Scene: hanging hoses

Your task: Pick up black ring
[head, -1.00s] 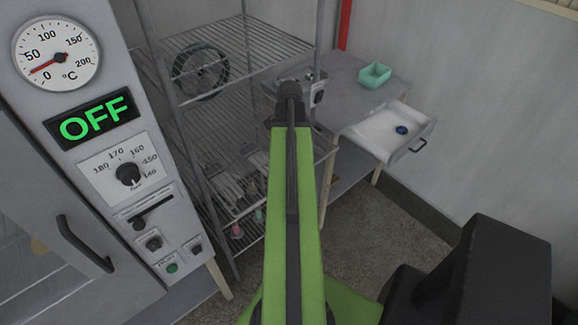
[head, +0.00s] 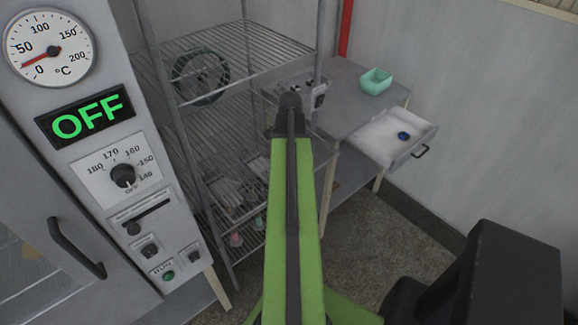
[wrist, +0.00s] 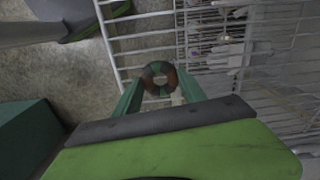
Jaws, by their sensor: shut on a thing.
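In the wrist view, a dark ring (wrist: 158,78) with reddish-brown and greenish patches and an open centre sits between the tips of the two green fingers of my gripper (wrist: 159,88). My gripper is shut on this ring, with metal rack wires behind it. In the head view, my green arm reaches forward toward the shelf and table, and its far end hides the fingers and the ring. A small dark-blue round thing (head: 403,135) lies in the open white drawer.
A wire shelf rack (head: 235,50) with a dark coil (head: 202,77) stands left of my arm. An oven panel (head: 120,165) reading OFF is at the left. A table (head: 345,90) bears a teal box (head: 376,80). The open drawer (head: 375,138) juts out at right.

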